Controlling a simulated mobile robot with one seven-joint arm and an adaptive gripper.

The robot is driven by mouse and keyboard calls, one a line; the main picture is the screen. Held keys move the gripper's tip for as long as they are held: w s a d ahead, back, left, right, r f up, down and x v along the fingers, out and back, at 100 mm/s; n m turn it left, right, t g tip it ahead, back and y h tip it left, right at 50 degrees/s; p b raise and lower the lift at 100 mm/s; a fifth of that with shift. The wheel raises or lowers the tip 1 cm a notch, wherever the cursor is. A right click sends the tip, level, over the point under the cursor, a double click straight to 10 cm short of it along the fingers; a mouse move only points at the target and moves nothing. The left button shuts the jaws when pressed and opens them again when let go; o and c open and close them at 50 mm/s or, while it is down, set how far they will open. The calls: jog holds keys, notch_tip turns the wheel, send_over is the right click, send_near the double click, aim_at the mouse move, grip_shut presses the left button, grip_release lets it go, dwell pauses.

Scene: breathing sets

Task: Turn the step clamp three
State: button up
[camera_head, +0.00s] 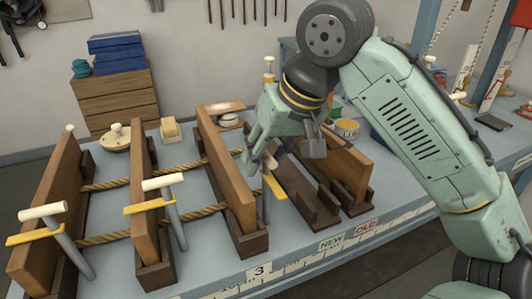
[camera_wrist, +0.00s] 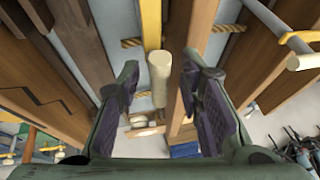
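The clamp nearest the "3" label (camera_head: 260,270) has a yellow bar (camera_head: 274,186) and a grey rod below it, beside the third upright board (camera_head: 228,168). My gripper (camera_head: 282,155) is over this clamp and mostly hides its top. In the wrist view, a cream cylindrical handle (camera_wrist: 160,76) stands between the spread fingers of my gripper (camera_wrist: 160,68), with gaps on both sides. The gripper is open. The yellow bar also shows beyond the handle in the wrist view (camera_wrist: 151,22).
Two similar clamps with cream handles stand left, one at the middle board (camera_head: 162,184) and one at the far-left board (camera_head: 43,212). Ropes (camera_head: 185,212) run between the boards.

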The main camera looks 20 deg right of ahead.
jog(key=shift+c, duration=0.4)
grip_shut()
dwell(0.5)
